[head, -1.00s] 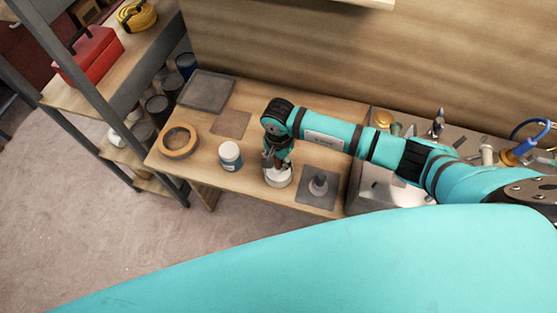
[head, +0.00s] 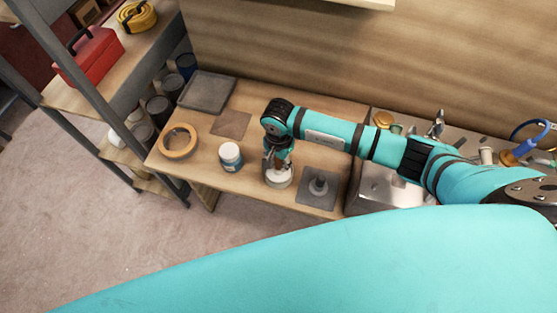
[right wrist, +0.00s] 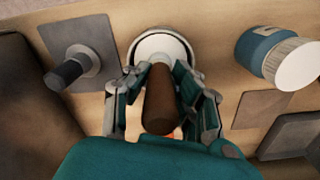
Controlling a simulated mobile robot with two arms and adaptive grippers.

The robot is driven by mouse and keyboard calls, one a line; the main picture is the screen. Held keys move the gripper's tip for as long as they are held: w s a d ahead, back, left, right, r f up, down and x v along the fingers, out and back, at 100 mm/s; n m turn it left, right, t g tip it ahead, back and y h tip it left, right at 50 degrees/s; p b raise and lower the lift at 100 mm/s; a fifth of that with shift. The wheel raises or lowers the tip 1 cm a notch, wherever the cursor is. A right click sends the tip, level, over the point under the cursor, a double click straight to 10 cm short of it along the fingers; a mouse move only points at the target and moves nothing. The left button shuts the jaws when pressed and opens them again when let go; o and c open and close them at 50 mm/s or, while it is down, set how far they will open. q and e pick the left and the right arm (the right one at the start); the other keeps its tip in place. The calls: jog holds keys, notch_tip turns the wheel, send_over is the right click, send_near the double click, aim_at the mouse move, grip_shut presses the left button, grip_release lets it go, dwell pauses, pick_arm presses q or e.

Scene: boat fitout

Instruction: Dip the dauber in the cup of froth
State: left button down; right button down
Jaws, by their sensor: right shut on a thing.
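My right gripper (right wrist: 162,95) is shut on the brown handle of the dauber (right wrist: 160,100). In the head view the right gripper (head: 277,158) points down over the white cup of froth (head: 279,178) near the bench's front edge. In the right wrist view the cup's white rim (right wrist: 163,36) shows just beyond the fingers, around the dauber's far end. The dauber's tip is hidden by its handle and the fingers, so I cannot tell how deep it sits. My left gripper is out of view.
A blue-and-white jar (head: 230,156) stands left of the cup. A dark plate with an upright post (head: 319,186) lies to its right. A tape ring (head: 178,141), a brown square (head: 231,123) and a grey tray (head: 207,91) lie further left. A metal sink (head: 385,190) is at right.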

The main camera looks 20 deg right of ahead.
jog(key=shift+r+p, duration=1.75)
jog(key=shift+r, duration=1.5)
jog(key=shift+w, duration=0.1)
